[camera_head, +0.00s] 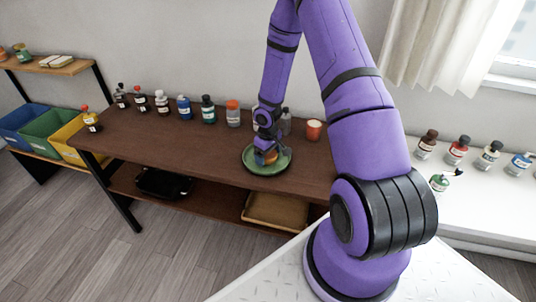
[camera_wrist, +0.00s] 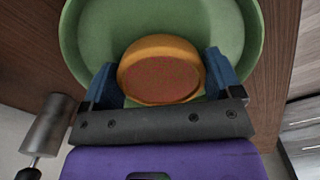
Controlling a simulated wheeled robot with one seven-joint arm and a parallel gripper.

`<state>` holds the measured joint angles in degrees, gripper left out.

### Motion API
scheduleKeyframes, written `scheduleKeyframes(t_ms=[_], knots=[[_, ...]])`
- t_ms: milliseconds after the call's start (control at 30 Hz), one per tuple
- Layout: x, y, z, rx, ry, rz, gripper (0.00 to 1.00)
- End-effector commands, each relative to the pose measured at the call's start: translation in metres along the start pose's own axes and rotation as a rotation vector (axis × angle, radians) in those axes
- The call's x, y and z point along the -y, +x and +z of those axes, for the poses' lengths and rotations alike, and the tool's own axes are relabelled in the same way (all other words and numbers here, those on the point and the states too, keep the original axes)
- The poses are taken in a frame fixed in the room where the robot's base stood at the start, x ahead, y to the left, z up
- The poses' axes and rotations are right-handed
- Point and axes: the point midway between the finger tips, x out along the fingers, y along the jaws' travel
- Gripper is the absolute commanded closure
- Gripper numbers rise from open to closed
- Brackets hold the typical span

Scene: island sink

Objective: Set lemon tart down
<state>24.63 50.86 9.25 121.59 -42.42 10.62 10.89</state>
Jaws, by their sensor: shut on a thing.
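The lemon tart (camera_wrist: 160,72) is a small round thing with an orange rim and a reddish-brown face. In the wrist view it sits between the two blue fingers of my gripper (camera_wrist: 160,80), which is shut on it. Behind it is a round green dish (camera_wrist: 95,35). In the head view my gripper (camera_head: 266,152) reaches down over the green dish (camera_head: 281,162) on the dark wooden table, with the orange tart (camera_head: 269,158) small between the fingers. I cannot tell whether the tart touches the dish.
Several bottles stand along the table's back, among them a blue one (camera_head: 184,108) and an orange-capped one (camera_head: 233,114). An orange cup (camera_head: 313,130) stands right of the dish. A black tray (camera_head: 162,184) and a tan tray (camera_head: 275,210) lie on the lower shelf. The table front left of the dish is clear.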

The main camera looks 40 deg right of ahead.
Motion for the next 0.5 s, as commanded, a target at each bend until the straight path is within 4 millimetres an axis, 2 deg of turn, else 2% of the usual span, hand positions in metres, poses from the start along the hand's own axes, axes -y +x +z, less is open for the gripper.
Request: scheduleKeyframes(t_ms=[233,267,300,500], knots=[[0.0002,0.0026,0.0001,0.0,-0.001,0.0,0.4],[0.0,0.0025,0.0001,0.0,0.0,0.0,0.11],[0.0,0.0023,0.0001,0.0,0.0,0.0,0.02],[0.0,0.0022,0.0002,0.0,0.0,0.0,0.0]])
